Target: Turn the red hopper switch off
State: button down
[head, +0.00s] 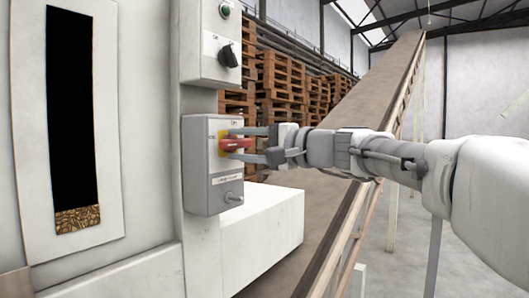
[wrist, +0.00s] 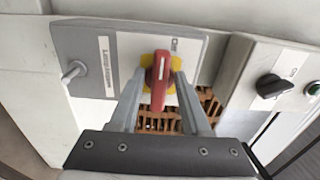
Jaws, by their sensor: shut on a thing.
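The red switch handle (head: 235,145) sits on a yellow plate (head: 222,152) on the front of a grey switch box (head: 199,185). It lies about level in the head view, and small marks beside and above it are too small to read surely. In the wrist view the red handle (wrist: 159,82) runs up and down the picture between my two fingers. My gripper (wrist: 160,88) is shut on the handle, one finger on each side. In the head view my gripper (head: 244,145) reaches in from the right, with one finger above the handle and one below.
A toggle (head: 233,198) sits low on the same box. Above is another box with a black knob (head: 228,55) and a green button (head: 225,11). A white block (head: 275,235) juts out below. A sloping conveyor (head: 372,85) and stacked pallets (head: 280,75) stand behind.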

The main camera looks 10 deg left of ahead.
dwell(0.4)
jog(key=c, duration=0.7)
grip_release()
jog(key=v, duration=1.7)
jog(key=shift+s+d+p, duration=0.1)
jog(key=shift+d+p, duration=0.15)
jog(key=shift+p, duration=0.15)
